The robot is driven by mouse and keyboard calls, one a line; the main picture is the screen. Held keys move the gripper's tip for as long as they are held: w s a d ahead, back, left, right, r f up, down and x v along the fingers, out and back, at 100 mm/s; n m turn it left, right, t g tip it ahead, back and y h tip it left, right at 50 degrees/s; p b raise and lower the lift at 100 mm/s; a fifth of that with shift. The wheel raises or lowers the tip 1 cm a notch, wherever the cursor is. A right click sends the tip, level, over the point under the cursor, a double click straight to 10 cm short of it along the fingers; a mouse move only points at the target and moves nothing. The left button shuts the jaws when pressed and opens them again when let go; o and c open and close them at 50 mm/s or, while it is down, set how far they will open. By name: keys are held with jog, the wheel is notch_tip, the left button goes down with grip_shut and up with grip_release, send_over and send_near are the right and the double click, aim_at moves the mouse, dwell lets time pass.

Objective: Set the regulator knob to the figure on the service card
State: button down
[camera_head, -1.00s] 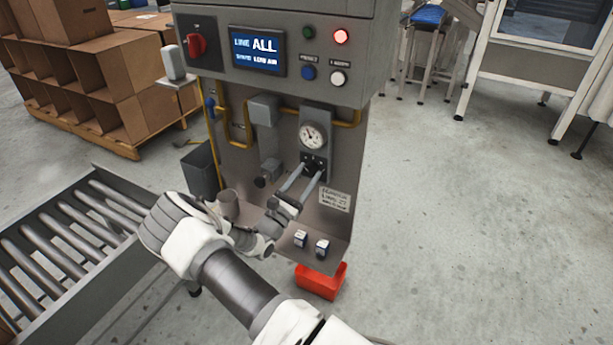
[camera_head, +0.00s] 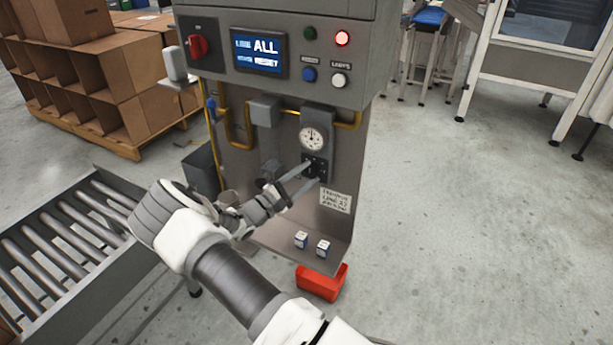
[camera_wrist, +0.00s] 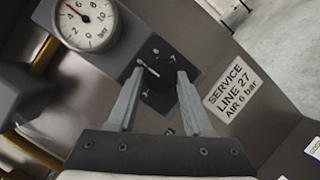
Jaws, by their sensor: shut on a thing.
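My gripper (camera_wrist: 161,74) has its two grey fingers shut on the dark regulator knob (camera_wrist: 150,70), which carries a white pointer line; the fingers hide part of it. In the head view my gripper (camera_head: 312,174) reaches the black regulator plate under the gauge. The round bar gauge (camera_wrist: 87,20), also in the head view (camera_head: 312,138), has its needle toward the upper left in the wrist view and about upright in the head view. The service card (camera_wrist: 233,97) reads "SERVICE LINE 27 AIR 6 bar"; it also shows in the head view (camera_head: 335,200), right of my gripper.
The display (camera_head: 258,52) reads "ALL" with "RESET" below. A red lamp (camera_head: 342,38) is lit. A red rotary switch (camera_head: 197,46) is at the left. Two small boxes stand on the ledge (camera_head: 275,240). A red bin (camera_head: 320,283) is below, a roller conveyor (camera_head: 60,245) at left.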

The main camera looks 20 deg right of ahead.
jog(key=m, duration=0.2)
jog(key=m+g+y, duration=0.1)
jog(key=m, duration=0.1)
jog(key=shift+a+r+m+y, duration=0.1)
jog(key=shift+r+m+y, duration=0.05)
jog(key=shift+m+y, duration=0.15)
jog(key=shift+r+m+y+b, duration=0.1)
jog(key=shift+m+y+b, duration=0.5)
jog(key=shift+m, duration=1.2)
jog(key=shift+c, duration=1.5)
grip_release()
jog(key=p+v, duration=0.3)
jog(key=v, duration=1.4)
jog(key=shift+a+r, duration=0.15)
jog(key=shift+r, duration=0.25)
jog(key=shift+w, duration=0.1)
